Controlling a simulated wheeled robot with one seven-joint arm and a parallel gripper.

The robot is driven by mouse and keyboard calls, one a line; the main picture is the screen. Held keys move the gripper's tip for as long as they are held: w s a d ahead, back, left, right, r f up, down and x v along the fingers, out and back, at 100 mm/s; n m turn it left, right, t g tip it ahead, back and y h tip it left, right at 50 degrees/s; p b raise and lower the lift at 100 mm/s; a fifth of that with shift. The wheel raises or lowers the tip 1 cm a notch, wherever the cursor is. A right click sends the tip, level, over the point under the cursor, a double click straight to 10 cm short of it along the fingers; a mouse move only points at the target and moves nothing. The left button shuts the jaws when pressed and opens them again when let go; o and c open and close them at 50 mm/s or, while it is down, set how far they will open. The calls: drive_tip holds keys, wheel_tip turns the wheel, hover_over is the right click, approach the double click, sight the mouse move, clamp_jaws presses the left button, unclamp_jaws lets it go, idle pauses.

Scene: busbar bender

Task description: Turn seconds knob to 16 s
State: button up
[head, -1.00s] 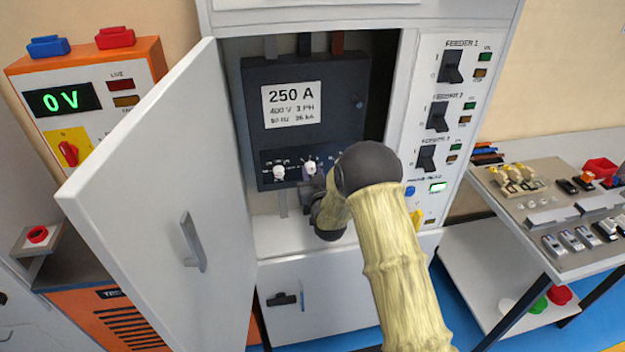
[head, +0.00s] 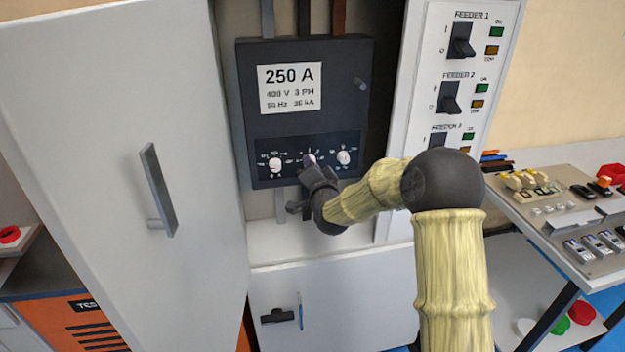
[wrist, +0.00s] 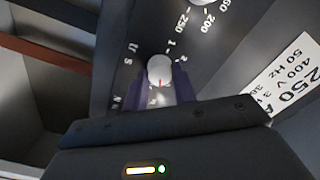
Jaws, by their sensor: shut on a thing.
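The seconds knob (wrist: 160,70) is a small white knob with a red pointer line, in the middle of a row of knobs on the dark breaker. Lettering beside it in the wrist view seems to include an "s"; its full scale is too blurred to read. My gripper (wrist: 161,88) is shut on this knob, one finger at each side. In the head view my gripper (head: 313,172) reaches the knob (head: 310,159) from below right and hides part of it. The pointer's exact setting cannot be told.
White knobs stand left (head: 275,166) and right (head: 343,157) of it. The breaker (head: 330,110) sits inside a white cabinet with its door (head: 120,180) open on the left. Feeder switches (head: 461,40) line the right panel. A bench (head: 560,200) stands right.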

drive_tip(key=shift+f+m+b, duration=0.1)
drive_tip(key=shift+m+b, duration=2.35)
drive_tip(key=shift+m, duration=0.15)
drive_tip(key=o, duration=1)
drive_tip(key=shift+s+d, duration=0.1)
drive_tip(key=b+v, duration=0.2)
drive_tip(key=v, duration=1.5)
